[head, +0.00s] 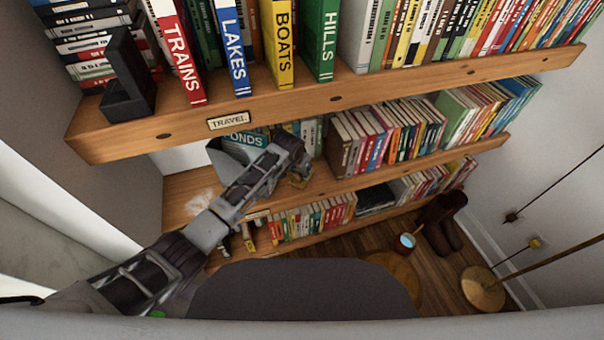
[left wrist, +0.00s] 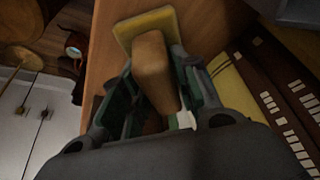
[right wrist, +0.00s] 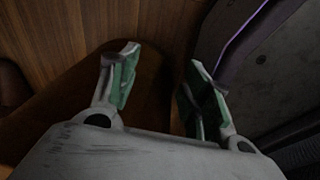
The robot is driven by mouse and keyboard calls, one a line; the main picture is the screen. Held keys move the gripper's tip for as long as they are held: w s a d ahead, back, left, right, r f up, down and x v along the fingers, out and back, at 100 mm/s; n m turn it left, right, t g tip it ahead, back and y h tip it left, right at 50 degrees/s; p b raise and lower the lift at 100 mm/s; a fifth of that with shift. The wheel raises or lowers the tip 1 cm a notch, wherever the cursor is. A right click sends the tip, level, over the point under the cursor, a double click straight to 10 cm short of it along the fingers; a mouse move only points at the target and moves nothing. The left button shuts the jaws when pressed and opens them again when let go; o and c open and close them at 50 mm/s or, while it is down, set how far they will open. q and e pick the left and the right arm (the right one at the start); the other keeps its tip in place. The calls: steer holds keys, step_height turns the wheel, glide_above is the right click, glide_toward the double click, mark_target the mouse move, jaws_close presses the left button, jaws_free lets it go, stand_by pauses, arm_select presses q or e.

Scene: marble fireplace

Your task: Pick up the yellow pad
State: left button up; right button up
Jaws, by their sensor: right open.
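The yellow pad (left wrist: 146,27) has a brown handle-like block (left wrist: 153,70) on it. In the left wrist view the block stands between the fingers of my left gripper (left wrist: 160,88), which is shut on it; the pad shows past the fingertips. In the head view my left gripper (head: 297,166) is at the middle shelf, under the top shelf, with a small yellowish part of the pad (head: 299,181) at its tip. I cannot tell whether the pad touches the shelf. My right gripper (right wrist: 158,75) is open and empty; it is out of the head view.
Books (head: 370,135) stand on the middle shelf, right of the gripper. A round brown top (head: 398,275), boots (head: 441,222) and a brass stand (head: 483,289) are on the floor at right.

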arm_select(q)
steer(key=c, duration=0.5)
arm_select(e)
steer(key=shift+a, duration=0.5)
arm_select(q)
steer(key=shift+r, duration=0.1)
arm_select(e)
steer(key=shift+d, duration=0.1)
arm_select(q)
steer(key=shift+r, duration=0.85)
steer(key=shift+v, duration=0.9)
steer(key=s+a, duration=0.2)
steer(key=s, duration=0.1)
steer(key=s+a+p, duration=0.1)
steer(key=s, duration=0.1)
steer(key=shift+s, duration=0.2)
steer(key=shift+s+a, duration=0.8)
steer(key=shift+s, duration=0.85)
steer(key=shift+s+a, duration=0.85)
steer(key=shift+s, duration=0.85)
steer(key=shift+s+a, duration=0.8)
steer(key=shift+s, duration=0.85)
arm_select(e)
steer(key=shift+s+d+r, duration=0.1)
steer(key=shift+s+r, duration=0.45)
steer(key=shift+s, duration=0.1)
steer(key=shift+a, duration=0.25)
